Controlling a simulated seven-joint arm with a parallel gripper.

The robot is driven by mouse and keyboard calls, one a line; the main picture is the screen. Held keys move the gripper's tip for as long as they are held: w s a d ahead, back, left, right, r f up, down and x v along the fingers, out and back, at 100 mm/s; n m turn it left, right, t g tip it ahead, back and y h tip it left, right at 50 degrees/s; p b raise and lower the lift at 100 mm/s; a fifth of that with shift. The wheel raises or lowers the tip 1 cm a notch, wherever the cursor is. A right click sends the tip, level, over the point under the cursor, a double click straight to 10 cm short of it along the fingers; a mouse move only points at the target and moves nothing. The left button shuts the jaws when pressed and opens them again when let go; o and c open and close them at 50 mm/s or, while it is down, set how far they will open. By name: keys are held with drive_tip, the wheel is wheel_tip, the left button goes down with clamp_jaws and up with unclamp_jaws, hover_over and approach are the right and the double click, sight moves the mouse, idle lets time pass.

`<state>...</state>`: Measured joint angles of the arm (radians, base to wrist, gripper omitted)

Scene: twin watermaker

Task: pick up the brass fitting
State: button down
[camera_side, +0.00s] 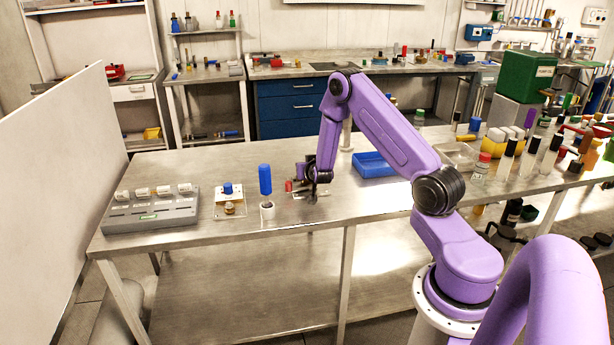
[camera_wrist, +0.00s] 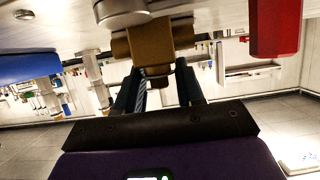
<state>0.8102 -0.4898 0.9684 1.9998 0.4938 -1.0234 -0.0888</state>
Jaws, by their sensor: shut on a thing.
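The brass fitting (camera_wrist: 152,45) is a brass-coloured block at the top middle of the wrist view. A round grey metal part (camera_wrist: 120,10) is right by it, and I cannot tell whether they are joined. My gripper (camera_wrist: 158,88) has its two dark fingers closed on the fitting's lower part in that view. In the side view my gripper (camera_side: 312,192) is low over a small pale plate near the middle of the bench. The fitting is mostly hidden behind the fingers there.
A red block (camera_wrist: 275,25) is close by on the right; it stands left of my gripper in the side view (camera_side: 289,185). A blue tray (camera_side: 372,164) lies to the right. A blue-handled tool (camera_side: 265,180) and a grey rack (camera_side: 150,210) stand further left on the bench.

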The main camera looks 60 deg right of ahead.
drive_tip(key=shift+r, duration=0.15)
drive_tip(key=shift+r, duration=0.5)
wheel_tip(320, 180, up, 2)
drive_tip(key=shift+r, duration=0.1)
drive_tip(key=s+a+r, duration=0.7)
drive_tip(key=s+r, duration=0.2)
drive_tip(key=s, duration=0.2)
drive_tip(key=shift+s+r, duration=0.3)
drive_tip(key=shift+s, duration=0.1)
drive_tip(key=shift+a, duration=0.1)
